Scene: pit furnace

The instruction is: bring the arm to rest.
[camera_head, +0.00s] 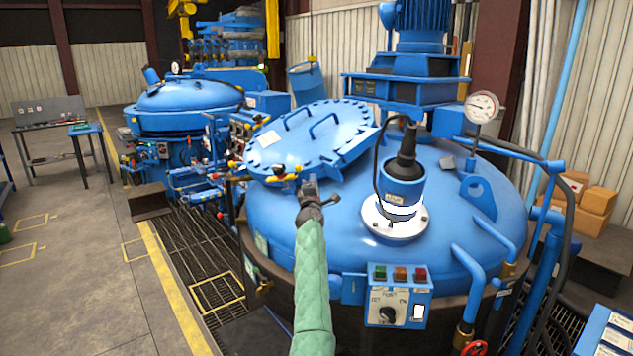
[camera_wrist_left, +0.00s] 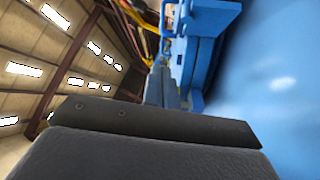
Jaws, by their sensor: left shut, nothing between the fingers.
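My left arm, in a pale green quilted sleeve (camera_head: 311,285), reaches up from the bottom of the head view. Its dark left gripper (camera_head: 309,186) is shut and empty, in front of the raised blue hatch lid (camera_head: 318,138) with two handles. It appears over the left part of the big blue furnace cover (camera_head: 350,232); whether it touches anything I cannot tell. In the left wrist view a dark grey block (camera_wrist_left: 150,125) fills the bottom, and the fingertips cannot be made out. My right gripper is in neither view.
A control box (camera_head: 398,295) with coloured buttons is right of my sleeve. A capped black-and-blue fitting (camera_head: 405,165) and a gauge (camera_head: 481,107) stand on the cover. A lever with a yellow end (camera_head: 270,178) is close left of the gripper. Open floor (camera_head: 85,285) lies at left.

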